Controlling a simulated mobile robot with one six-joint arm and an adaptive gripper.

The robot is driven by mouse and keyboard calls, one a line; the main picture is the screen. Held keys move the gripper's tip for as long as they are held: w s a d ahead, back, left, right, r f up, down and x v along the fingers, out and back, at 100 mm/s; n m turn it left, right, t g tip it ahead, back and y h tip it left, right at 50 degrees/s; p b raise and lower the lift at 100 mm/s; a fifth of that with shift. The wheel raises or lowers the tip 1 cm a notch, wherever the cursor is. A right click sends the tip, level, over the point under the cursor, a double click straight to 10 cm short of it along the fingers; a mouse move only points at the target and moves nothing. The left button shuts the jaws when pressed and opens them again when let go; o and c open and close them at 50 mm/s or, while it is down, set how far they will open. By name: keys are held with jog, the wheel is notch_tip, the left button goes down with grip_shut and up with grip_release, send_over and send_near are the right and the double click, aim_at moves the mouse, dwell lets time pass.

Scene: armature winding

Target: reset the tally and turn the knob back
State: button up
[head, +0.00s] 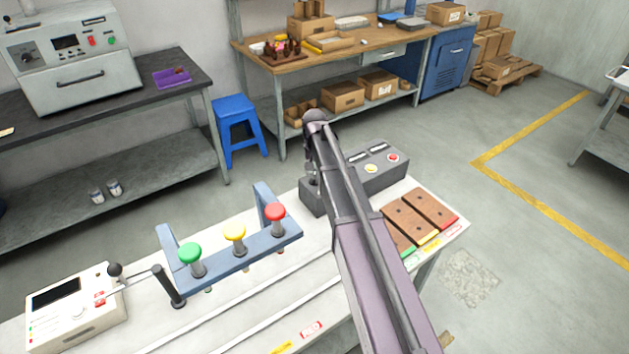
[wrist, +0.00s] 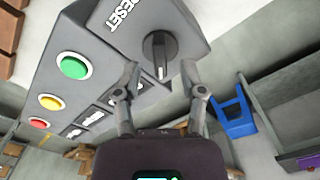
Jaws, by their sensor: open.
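A dark grey control box (head: 378,174) stands at the back of the white bench, partly hidden by my arm in the head view. In the wrist view the box (wrist: 102,28) carries a RESET label (wrist: 123,13) and a round black knob (wrist: 160,47) with a raised grip bar. A green button (wrist: 74,66), a yellow button (wrist: 50,102) and a red button (wrist: 39,123) sit along it beside small dark windows with white markings, unreadable here. My gripper (wrist: 160,70) is open, its fingertips on either side of the knob's grip bar, with gaps visible.
A blue rack (head: 240,250) with green, yellow and red handled tools stands left of my arm. A cream device (head: 75,312) with a screen and lever is at lower left. Brown blocks (head: 418,220) lie right of my arm. A blue stool (head: 238,127) stands beyond the bench.

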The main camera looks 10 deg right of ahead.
jog(key=shift+f+b, duration=0.85)
jog(key=shift+f, duration=0.3)
grip_shut()
